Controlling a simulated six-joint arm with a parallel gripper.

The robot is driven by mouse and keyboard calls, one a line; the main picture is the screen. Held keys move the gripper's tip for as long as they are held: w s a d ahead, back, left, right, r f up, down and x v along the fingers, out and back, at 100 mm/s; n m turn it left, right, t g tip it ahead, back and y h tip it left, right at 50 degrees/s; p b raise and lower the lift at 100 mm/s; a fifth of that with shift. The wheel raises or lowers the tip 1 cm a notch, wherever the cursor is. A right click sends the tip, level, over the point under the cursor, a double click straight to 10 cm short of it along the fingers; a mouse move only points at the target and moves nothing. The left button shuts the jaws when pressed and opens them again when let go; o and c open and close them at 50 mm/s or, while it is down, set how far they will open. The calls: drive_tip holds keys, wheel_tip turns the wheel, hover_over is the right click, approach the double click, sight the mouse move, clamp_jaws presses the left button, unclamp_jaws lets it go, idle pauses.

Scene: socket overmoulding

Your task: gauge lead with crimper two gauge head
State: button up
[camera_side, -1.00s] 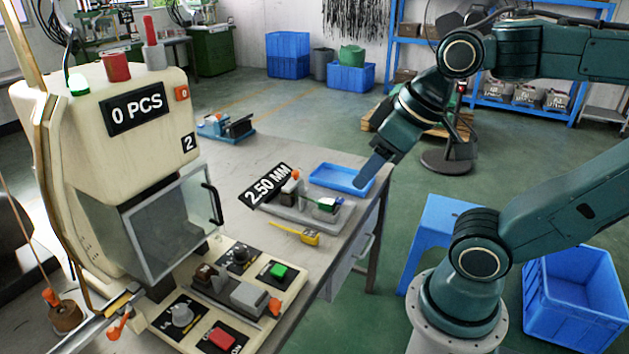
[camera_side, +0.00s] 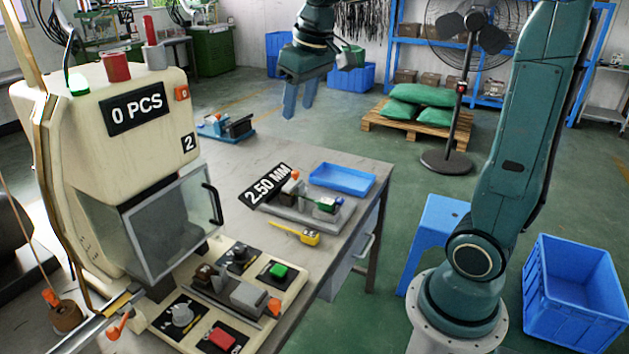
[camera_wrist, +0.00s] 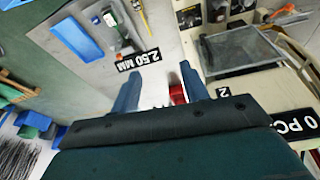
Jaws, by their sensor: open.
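The cream crimper two (camera_side: 150,150), marked 2 and showing 0 PCS, stands at left in the side view. A gauge fixture (camera_side: 300,212) with a 2.50 MM display (camera_side: 264,186) sits on the table; the display also shows in the wrist view (camera_wrist: 138,60). A green piece (camera_side: 327,204) sits at the fixture's right end. I cannot make out a lead for certain. My gripper (camera_side: 298,110) hangs fingers-down, high and apart from the fixture, towards the table's far side. In the wrist view its fingers (camera_wrist: 160,70) are spread, with no held object visible.
A blue tray (camera_side: 342,180) and a yellow tool (camera_side: 295,233) lie near the fixture. A blue-and-dark device (camera_side: 227,126) sits at the table's far end. A control panel with buttons (camera_side: 225,300) is in front of the crimper. A blue stool (camera_side: 430,240) and crate (camera_side: 570,295) stand right.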

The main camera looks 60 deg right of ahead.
drive_tip(key=w+d+f+m+g, duration=0.15)
drive_tip(key=w+d+f, duration=0.35)
drive_tip(key=w+d, duration=0.6)
drive_tip(key=g, duration=0.2)
hover_over(296, 171)
wheel_tip(296, 171, down, 12)
drive_tip(key=shift+r+y, duration=0.25)
drive_tip(key=shift+y, duration=0.15)
drive_tip(key=shift+w+f, duration=0.1)
wheel_tip(296, 171, down, 14)
drive_tip(key=shift+r, duration=0.2)
clamp_jaws()
